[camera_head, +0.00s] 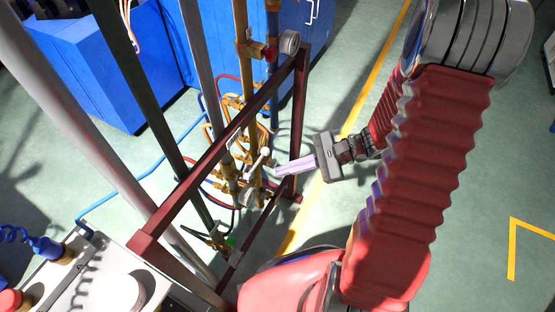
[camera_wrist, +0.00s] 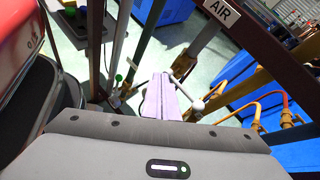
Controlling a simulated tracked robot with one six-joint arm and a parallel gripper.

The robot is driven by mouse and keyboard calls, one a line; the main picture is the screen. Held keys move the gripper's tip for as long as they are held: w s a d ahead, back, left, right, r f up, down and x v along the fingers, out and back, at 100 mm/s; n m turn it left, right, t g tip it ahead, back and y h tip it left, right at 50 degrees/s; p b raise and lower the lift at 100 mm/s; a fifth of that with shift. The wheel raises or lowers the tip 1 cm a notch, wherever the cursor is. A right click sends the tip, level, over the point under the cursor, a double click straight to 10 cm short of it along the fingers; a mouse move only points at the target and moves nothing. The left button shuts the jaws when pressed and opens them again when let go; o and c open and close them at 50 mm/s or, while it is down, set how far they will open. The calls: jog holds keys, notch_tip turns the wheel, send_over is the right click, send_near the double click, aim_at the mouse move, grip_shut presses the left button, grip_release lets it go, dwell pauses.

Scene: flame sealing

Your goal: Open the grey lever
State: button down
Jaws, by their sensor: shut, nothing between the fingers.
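The grey lever (camera_head: 257,160) is a short light rod with a round knob, set on the pipework inside the dark red frame. In the wrist view a pale lever with a ball end (camera_wrist: 199,105) shows just right of my fingers; it seems to be the same lever. My gripper (camera_head: 279,171) is shut and empty, its pale purple fingers pointing left at the pipes. In the head view the fingertips lie just right of and below the lever. In the wrist view the closed fingers (camera_wrist: 160,80) stand in the middle. I cannot tell whether they touch the lever.
The dark red frame (camera_head: 297,115) stands around the brass pipes and hoses, with its bars close to my fingers. An AIR label (camera_wrist: 222,11) is on a bar. Round gauges (camera_head: 289,42) sit on the pipes. Blue cabinets (camera_head: 95,70) stand behind. Green floor at right is open.

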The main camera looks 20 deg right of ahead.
aim_at(257, 163)
jog(key=w+d+f+m+t, duration=0.2)
jog(key=d+f+m+t, duration=0.5)
jog(key=f+m, duration=0.3)
jog(key=shift+w+d+f+t+h, duration=0.3)
jog(key=shift+w+d+f+h, duration=0.1)
jog(key=shift+d+f, duration=0.35)
jog(key=shift+a+f, duration=0.15)
jog(key=shift+a, duration=0.1)
jog(key=w+a+r, duration=0.1)
jog(key=w+a, duration=0.7)
jog(key=shift+r, duration=0.25)
jog(key=shift+w, duration=0.1)
